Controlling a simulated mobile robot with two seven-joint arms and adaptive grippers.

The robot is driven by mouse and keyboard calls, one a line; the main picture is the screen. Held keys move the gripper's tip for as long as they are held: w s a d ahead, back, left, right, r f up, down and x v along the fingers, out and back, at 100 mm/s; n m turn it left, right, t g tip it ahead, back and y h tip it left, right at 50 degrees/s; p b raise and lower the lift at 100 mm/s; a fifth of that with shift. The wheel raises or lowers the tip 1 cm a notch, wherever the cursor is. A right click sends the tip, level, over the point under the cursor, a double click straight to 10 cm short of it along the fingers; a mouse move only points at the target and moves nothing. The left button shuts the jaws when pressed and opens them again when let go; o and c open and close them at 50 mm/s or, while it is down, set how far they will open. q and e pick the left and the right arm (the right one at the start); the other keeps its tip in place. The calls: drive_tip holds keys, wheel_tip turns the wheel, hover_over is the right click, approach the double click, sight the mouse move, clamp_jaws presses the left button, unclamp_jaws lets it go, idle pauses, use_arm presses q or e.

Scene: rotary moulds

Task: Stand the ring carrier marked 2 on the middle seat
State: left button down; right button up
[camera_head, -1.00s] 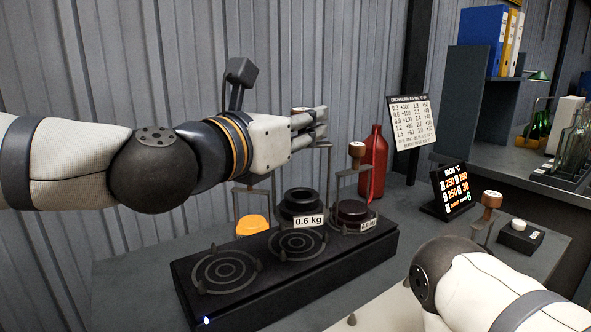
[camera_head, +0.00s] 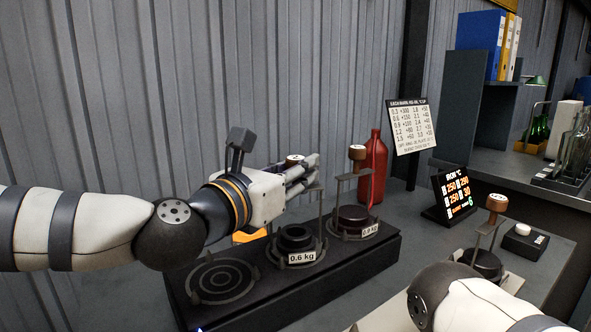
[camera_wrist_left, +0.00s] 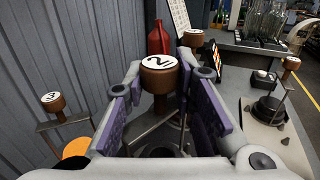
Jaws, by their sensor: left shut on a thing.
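My left gripper (camera_head: 303,172) is shut on the brown knob of the ring carrier marked 2, whose number shows in the left wrist view (camera_wrist_left: 160,68). The carrier's dark ring (camera_head: 295,238), tagged 0.6 kg, hangs upright below the hand. It is over the middle seat of the black block (camera_head: 245,297), within the seat's outline. I cannot tell whether it touches the seat. The left seat (camera_head: 222,280) is bare, with concentric rings. The right seat bears another carrier (camera_head: 352,218) with a brown knob. My right gripper is out of view.
The carrier marked 3 (camera_wrist_left: 53,103), with an orange disc, stands behind the block. A red bottle (camera_head: 373,168) stands behind the right seat. A lit display (camera_head: 455,194) and another knobbed carrier (camera_head: 484,262) are to the right. My right forearm fills the lower right.

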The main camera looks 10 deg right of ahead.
use_arm(q)
drive_tip(key=c, duration=1.8)
unclamp_jaws()
drive_tip(key=shift+f, duration=0.25)
drive_tip(key=o, duration=0.5)
drive_tip(key=shift+r, duration=0.1)
drive_tip(key=shift+c, duration=0.2)
drive_tip(key=shift+r, duration=0.2)
drive_tip(key=v, duration=1.2)
